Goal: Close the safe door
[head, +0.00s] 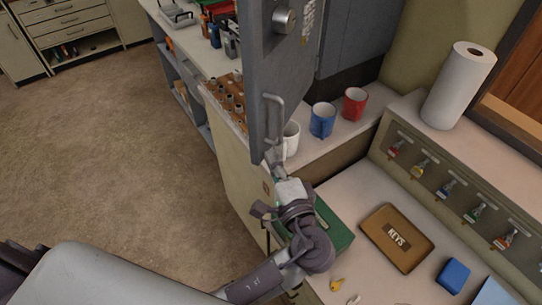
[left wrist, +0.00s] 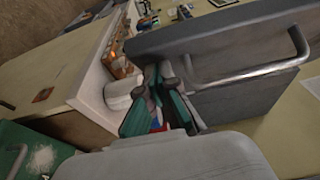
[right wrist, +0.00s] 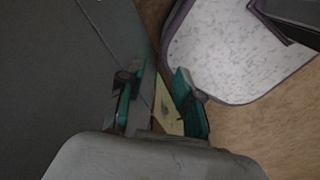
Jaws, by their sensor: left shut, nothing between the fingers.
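The grey safe door (head: 262,75) stands open in the head view, with a dial and a bar handle (head: 275,118) on its face. The safe body (head: 352,42) is behind it to the right. My left gripper (head: 273,158) is at the door's lower edge, just below the handle. In the left wrist view its fingers (left wrist: 160,75) are together and empty beside the edge of the door (left wrist: 225,45); I cannot tell whether they touch it. My right gripper (right wrist: 160,85) is open and empty, low over the floor and away from the door.
White, blue (head: 322,120) and red (head: 354,104) mugs stand on the counter by the safe. A green box (head: 335,236), a keys tray (head: 397,238) and loose keys lie on the desk. A paper towel roll (head: 459,85) is at the right. The floor at left is clear.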

